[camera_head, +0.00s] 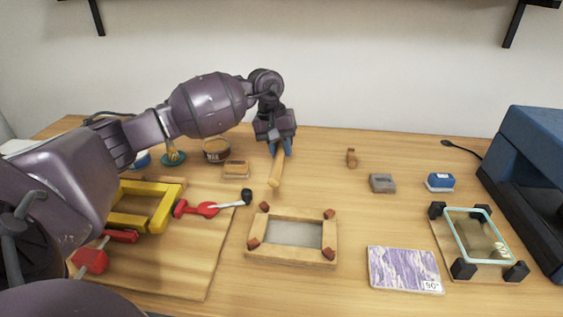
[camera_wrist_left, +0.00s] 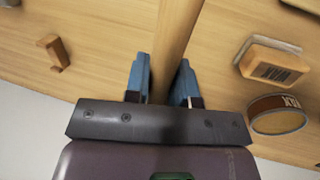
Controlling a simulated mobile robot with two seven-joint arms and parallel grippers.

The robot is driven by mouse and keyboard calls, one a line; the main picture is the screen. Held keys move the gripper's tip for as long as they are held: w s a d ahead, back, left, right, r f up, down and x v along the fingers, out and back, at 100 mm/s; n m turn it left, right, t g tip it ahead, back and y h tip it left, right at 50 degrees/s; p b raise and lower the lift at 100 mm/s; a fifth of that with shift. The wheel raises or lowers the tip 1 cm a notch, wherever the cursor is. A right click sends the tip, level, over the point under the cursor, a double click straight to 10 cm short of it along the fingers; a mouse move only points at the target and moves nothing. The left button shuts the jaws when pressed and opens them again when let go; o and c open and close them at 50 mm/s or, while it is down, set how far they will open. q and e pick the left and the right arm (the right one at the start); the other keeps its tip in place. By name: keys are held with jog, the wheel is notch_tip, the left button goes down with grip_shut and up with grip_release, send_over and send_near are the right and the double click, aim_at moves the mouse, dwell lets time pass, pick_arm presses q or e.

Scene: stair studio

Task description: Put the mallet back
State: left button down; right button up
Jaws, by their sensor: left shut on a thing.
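The mallet (camera_head: 275,172) shows as a pale wooden handle at the middle of the table; its head cannot be made out. My left gripper (camera_head: 280,147) reaches down from above and is shut on the mallet's far end. In the left wrist view, the wooden shaft (camera_wrist_left: 176,40) runs up between the two blue fingers of the left gripper (camera_wrist_left: 163,78). I cannot tell whether the handle's near end touches the table. My right gripper is not in view.
A wooden frame (camera_head: 254,238) with red corners lies nearer. A wooden board at left holds a yellow frame (camera_head: 165,208) and a red-handled tool (camera_head: 208,208). A small block (camera_head: 235,169) and round tin (camera_head: 216,150) stand left of the mallet.

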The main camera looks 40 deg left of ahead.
aim_at(284, 174)
pick_arm(q)
jog(key=shift+a+x, duration=0.2)
jog(key=shift+x, duration=0.75)
jog(key=shift+a+x, duration=0.25)
jog(key=shift+x, duration=0.7)
jog(key=shift+s+f, duration=0.1)
jog(key=shift+s, duration=0.05)
jog(key=shift+f, duration=0.1)
jog(key=c, duration=1.4)
grip_release()
jog(key=shift+f+b, duration=0.15)
jog(key=shift+b, duration=0.15)
jog(key=o, duration=0.4)
jog(key=shift+o, duration=0.2)
